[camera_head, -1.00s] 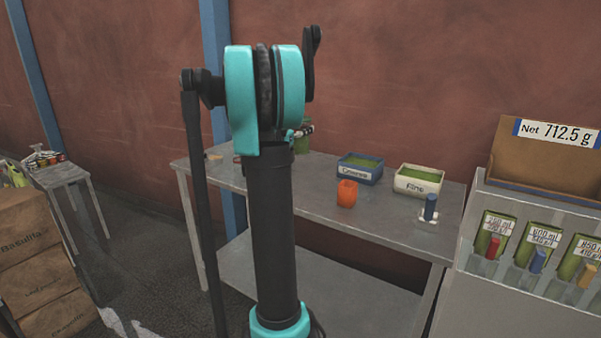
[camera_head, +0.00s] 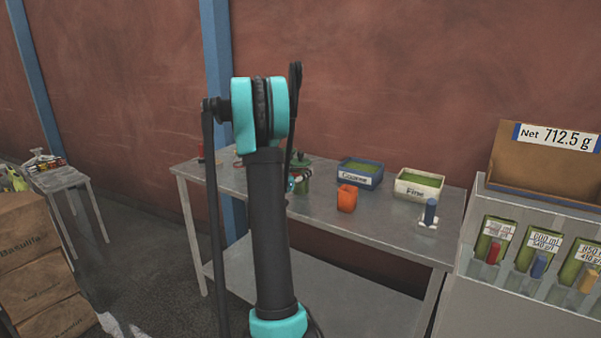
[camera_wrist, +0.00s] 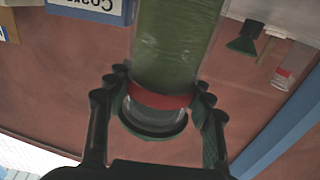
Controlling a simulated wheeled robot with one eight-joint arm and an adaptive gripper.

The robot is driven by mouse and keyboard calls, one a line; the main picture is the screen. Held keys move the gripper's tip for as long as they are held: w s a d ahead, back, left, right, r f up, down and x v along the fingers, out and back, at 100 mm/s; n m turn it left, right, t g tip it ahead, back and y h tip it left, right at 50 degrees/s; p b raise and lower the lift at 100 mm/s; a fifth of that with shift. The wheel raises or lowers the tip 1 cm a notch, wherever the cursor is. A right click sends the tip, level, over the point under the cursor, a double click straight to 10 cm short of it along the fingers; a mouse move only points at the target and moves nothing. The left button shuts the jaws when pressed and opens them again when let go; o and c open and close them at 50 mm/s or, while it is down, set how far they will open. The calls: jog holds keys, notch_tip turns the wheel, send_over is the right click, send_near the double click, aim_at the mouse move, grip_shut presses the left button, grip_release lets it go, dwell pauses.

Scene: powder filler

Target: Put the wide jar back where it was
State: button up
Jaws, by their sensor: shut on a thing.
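The wide jar (camera_wrist: 178,45) is filled with green powder and has a red band near its neck and a clear end with a dark rim. In the wrist view, which is upside down, my gripper (camera_wrist: 160,110) is shut on it, with a finger on each side around the red band. In the head view the jar (camera_head: 303,184) shows beside my arm at the back of the grey table (camera_head: 375,225), partly hidden by the arm. I cannot tell whether its base touches the table.
The blue Coarse bin (camera_head: 360,173) and white Fine bin (camera_head: 419,185) stand right of the jar, with an orange cup (camera_head: 347,198) in front. A blue item on a white base (camera_head: 430,212) stands farther right.

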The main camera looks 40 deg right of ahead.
jog(key=shift+f, duration=0.15)
jog(key=o, duration=1.1)
jog(key=v, duration=1.2)
jog(key=s+a+f+n+g+y, duration=0.1)
jog(key=s+a+f+n+y, duration=0.3)
jog(key=s+a, duration=0.3)
jog(key=s+a+f+n+g+y, duration=0.1)
jog(key=s+a+f+n+y, duration=0.4)
jog(key=a, duration=0.9)
jog(key=s+a+f+n+y, duration=0.4)
jog(key=s+a+f+y, duration=0.3)
jog(key=s+a, duration=0.3)
jog(key=shift+s+a+f+g+y, duration=0.15)
jog(key=shift+s+g, duration=0.05)
jog(key=shift+s, duration=0.15)
jog(key=shift+s+a+f+g+y, duration=0.15)
jog(key=shift+s+f+g, duration=0.05)
jog(key=shift+s, duration=0.15)
